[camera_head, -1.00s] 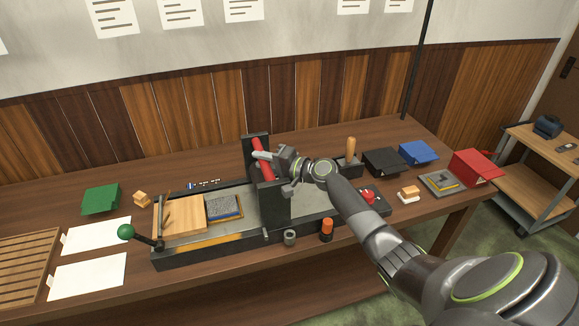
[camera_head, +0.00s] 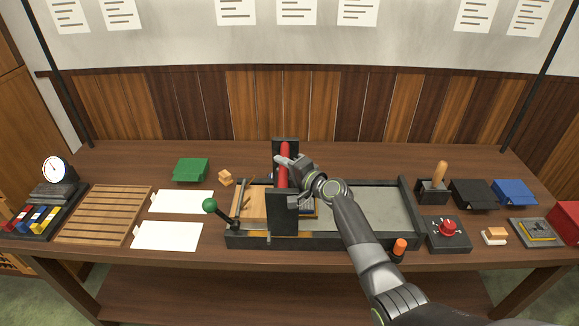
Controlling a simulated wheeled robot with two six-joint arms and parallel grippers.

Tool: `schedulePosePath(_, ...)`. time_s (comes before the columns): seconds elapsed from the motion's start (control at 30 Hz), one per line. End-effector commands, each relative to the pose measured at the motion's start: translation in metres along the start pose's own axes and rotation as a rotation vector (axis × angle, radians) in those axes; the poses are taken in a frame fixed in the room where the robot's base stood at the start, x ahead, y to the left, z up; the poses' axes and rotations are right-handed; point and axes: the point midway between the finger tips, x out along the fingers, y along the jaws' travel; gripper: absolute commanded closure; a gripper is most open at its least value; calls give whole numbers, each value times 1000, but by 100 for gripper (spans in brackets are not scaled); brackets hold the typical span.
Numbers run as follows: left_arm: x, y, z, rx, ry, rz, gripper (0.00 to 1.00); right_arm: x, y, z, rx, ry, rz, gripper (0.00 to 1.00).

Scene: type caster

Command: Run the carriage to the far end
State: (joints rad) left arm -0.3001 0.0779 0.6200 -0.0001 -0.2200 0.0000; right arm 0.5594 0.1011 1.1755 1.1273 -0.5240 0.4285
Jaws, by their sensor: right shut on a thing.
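The carriage is a dark frame (camera_head: 283,214) with two uprights and a red bar (camera_head: 283,174) between them. It stands across the long dark press bed (camera_head: 310,241), left of the bed's middle. My right gripper (camera_head: 286,163) is shut on the red bar. A wooden block (camera_head: 252,206) shows on the bed just left of the carriage. The carriage and my arm hide most of the type block beside it. The grey bed plate (camera_head: 385,207) lies bare to the right. My left gripper is out of view.
A green-knobbed lever (camera_head: 210,205) stands at the bed's left end. A red-knobbed box (camera_head: 448,231) is off the right end. White sheets (camera_head: 168,236) lie to the left.

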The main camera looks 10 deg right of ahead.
Motion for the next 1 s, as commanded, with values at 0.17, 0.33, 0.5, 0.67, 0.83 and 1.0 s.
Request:
schedulePosePath(0.17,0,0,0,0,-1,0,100,1,-1,2,4,-4,-1,100)
schedulePosePath(0.33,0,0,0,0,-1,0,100,0,-1,1,3,-4,-1,58)
schedulePosePath(0.5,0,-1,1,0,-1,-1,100,0,-1,1,2,-3,-1,53)
schedulePosePath(0.67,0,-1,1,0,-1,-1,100,-1,0,0,2,-2,-1,53)
schedulePosePath(0.83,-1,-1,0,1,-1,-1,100,-11,0,0,2,-3,-2,53)
schedulePosePath(1.0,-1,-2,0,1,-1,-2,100,-35,0,0,0,-1,-1,53)
